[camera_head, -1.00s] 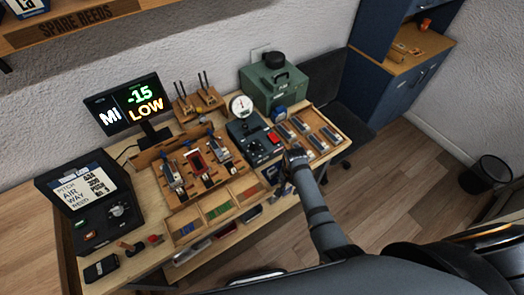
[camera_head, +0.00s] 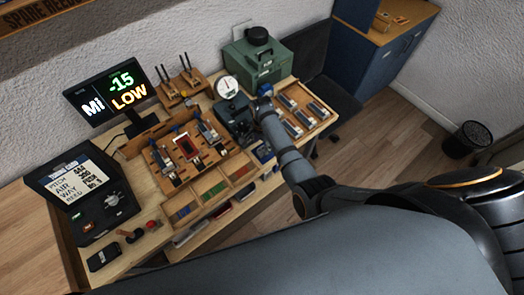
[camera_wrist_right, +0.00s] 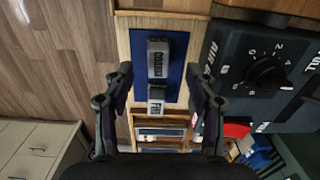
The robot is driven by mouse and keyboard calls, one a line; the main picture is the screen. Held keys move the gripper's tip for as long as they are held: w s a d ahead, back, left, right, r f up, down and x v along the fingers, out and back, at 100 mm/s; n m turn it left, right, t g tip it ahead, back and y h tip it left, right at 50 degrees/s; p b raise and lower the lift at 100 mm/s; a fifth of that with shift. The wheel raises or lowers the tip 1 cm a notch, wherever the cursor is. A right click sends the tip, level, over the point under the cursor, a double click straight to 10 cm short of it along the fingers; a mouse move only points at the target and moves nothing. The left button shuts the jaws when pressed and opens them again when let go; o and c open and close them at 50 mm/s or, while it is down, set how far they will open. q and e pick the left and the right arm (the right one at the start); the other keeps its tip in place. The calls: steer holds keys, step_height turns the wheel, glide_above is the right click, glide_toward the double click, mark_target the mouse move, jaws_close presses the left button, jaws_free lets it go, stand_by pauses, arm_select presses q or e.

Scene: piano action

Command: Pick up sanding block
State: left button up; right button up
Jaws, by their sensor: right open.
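In the right wrist view, two small grey blocks lie in a line on a blue mat (camera_wrist_right: 176,84). The far block (camera_wrist_right: 158,60) is longer and has a dark label that is hard to read. The near block (camera_wrist_right: 156,101) has a pale label that may read "FINE". Either could be the sanding block. My right gripper (camera_wrist_right: 160,84) is open, with its fingers on either side of the blocks and nothing held. In the head view my right gripper (camera_head: 261,106) is over the bench beside the dark control box. My left gripper is not in view.
The dark box with a dial (camera_wrist_right: 266,80) stands close to the right finger. In the head view, a tray of metal parts (camera_head: 302,112) lies right of my gripper, a green case (camera_head: 258,62) behind it. A wooden rack (camera_head: 188,150) stands left.

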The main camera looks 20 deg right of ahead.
mark_target(262, 149)
step_height(262, 149, down, 5)
steer(key=b, duration=0.4)
steer(key=shift+s+f+b, duration=0.1)
steer(key=shift+b, duration=0.2)
steer(key=shift+r, duration=0.2)
steer(key=shift+c, duration=0.3)
jaws_close()
